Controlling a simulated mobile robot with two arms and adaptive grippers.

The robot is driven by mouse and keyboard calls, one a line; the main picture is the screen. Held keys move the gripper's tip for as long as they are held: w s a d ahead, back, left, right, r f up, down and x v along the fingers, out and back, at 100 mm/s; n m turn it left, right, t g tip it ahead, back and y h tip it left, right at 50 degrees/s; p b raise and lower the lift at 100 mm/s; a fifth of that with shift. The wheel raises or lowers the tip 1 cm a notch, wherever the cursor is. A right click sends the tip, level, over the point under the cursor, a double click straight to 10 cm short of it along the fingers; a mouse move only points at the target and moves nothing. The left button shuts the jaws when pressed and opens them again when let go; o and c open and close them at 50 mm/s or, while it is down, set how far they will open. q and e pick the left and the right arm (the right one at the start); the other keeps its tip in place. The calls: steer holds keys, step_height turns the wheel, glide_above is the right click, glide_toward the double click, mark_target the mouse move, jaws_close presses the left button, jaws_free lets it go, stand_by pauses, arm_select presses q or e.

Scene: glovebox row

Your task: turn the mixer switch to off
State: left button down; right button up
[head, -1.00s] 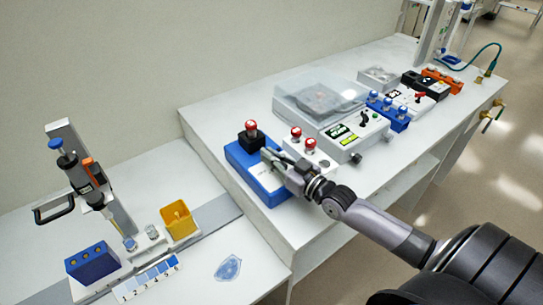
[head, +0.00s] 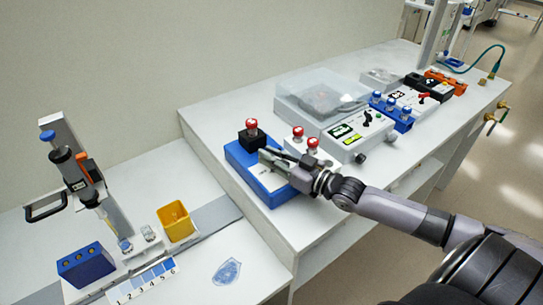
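My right gripper (head: 270,157) is over the blue box (head: 243,158) near the shelf's left end, beside a black block with a red knob (head: 251,126). Its fingers are too small to tell open from shut, and they hide part of the box's white label. A grey-white unit (head: 358,134) with a green display and a black lever switch (head: 367,118) stands to the right, clear of the gripper. A white box with a red lever switch (head: 423,98) is farther right. I cannot tell which switch is the mixer's. My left gripper is not in view.
Red-topped knobs (head: 298,131) stand just behind the gripper. A pipette stand (head: 70,160) and yellow cup (head: 175,222) occupy the lower left surface.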

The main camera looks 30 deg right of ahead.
steer(key=shift+o, duration=1.2)
steer(key=shift+s, duration=0.1)
steer(key=shift+s+d+f, duration=0.1)
steer(key=shift+s+d, duration=0.05)
steer(key=shift+s, duration=0.1)
steer(key=v, duration=1.1)
steer(key=shift+s, duration=0.15)
